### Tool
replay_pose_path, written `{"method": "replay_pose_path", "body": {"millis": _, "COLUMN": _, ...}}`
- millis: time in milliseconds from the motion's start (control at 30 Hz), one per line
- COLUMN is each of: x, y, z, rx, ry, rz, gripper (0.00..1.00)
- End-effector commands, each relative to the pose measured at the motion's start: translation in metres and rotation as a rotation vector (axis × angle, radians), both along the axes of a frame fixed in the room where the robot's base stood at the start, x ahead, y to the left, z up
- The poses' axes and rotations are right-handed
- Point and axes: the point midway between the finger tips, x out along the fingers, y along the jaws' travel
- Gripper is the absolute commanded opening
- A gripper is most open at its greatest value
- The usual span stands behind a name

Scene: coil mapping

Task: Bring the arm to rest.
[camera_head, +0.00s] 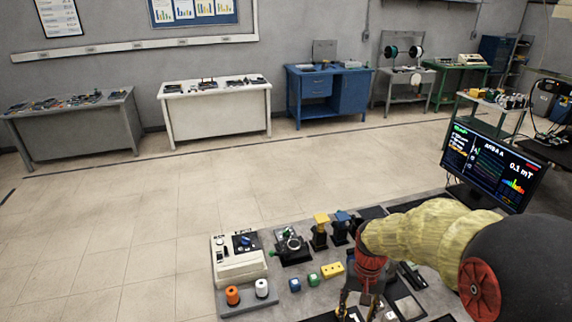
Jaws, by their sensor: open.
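My arm reaches in from the right in the head view, in a yellow sleeve with a red cuff. My gripper (357,304) hangs below the cuff, low over the grey workbench (283,311) near the picture's bottom edge. Its dark fingers are spread apart, with no held object visible between them. The fingertips are partly cut off by the frame, so I cannot tell whether they touch anything below. My forearm hides part of the bench's right side.
A monitor (492,165) stands behind my arm. Open floor (190,190) lies beyond.

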Motion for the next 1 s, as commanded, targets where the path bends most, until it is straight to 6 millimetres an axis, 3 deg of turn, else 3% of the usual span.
{"method": "replay_pose_path", "body": {"millis": 300, "x": -0.08, "y": 0.001, "z": 0.067, "rx": -0.01, "ry": -0.166, "rz": 0.176, "gripper": 0.46}}
{"method": "replay_pose_path", "body": {"millis": 600, "x": -0.145, "y": 0.003, "z": 0.099, "rx": -0.041, "ry": -0.385, "rz": 0.23, "gripper": 0.46}}
{"method": "replay_pose_path", "body": {"millis": 833, "x": -0.162, "y": 0.004, "z": 0.122, "rx": -0.059, "ry": -0.546, "rz": 0.23, "gripper": 0.46}}
{"method": "replay_pose_path", "body": {"millis": 1000, "x": -0.164, "y": 0.004, "z": 0.125, "rx": -0.062, "ry": -0.576, "rz": 0.23, "gripper": 0.46}}
